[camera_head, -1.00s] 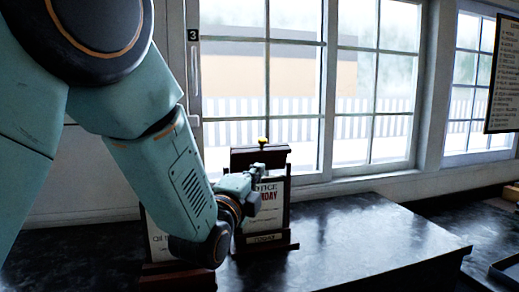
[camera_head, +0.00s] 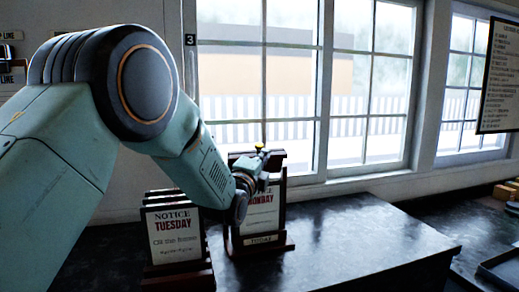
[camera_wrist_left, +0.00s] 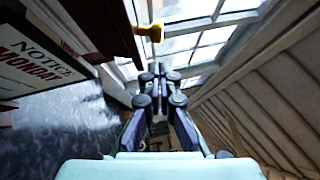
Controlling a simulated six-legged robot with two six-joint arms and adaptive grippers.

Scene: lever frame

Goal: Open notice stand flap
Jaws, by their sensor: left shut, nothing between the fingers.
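The notice stand (camera_head: 284,205) is a dark wooden frame on the counter by the window, with a white card reading NOTICE MONDAY (camera_head: 264,212). A yellow knob (camera_head: 259,147) sits at its top and also shows in the left wrist view (camera_wrist_left: 152,32). My left gripper (camera_head: 265,158) is shut and empty in front of the stand's top, close to the knob. In the left wrist view its fingers (camera_wrist_left: 158,72) are together, below and apart from the knob. The gripper and wrist hide part of the stand's upper left. My right gripper is not in view.
A second stand with a NOTICE TUESDAY card (camera_head: 174,236) stands left of the first on the dark counter (camera_head: 350,235). The window (camera_head: 300,90) is behind. The counter to the right is clear. A notice board (camera_head: 499,75) hangs at the far right.

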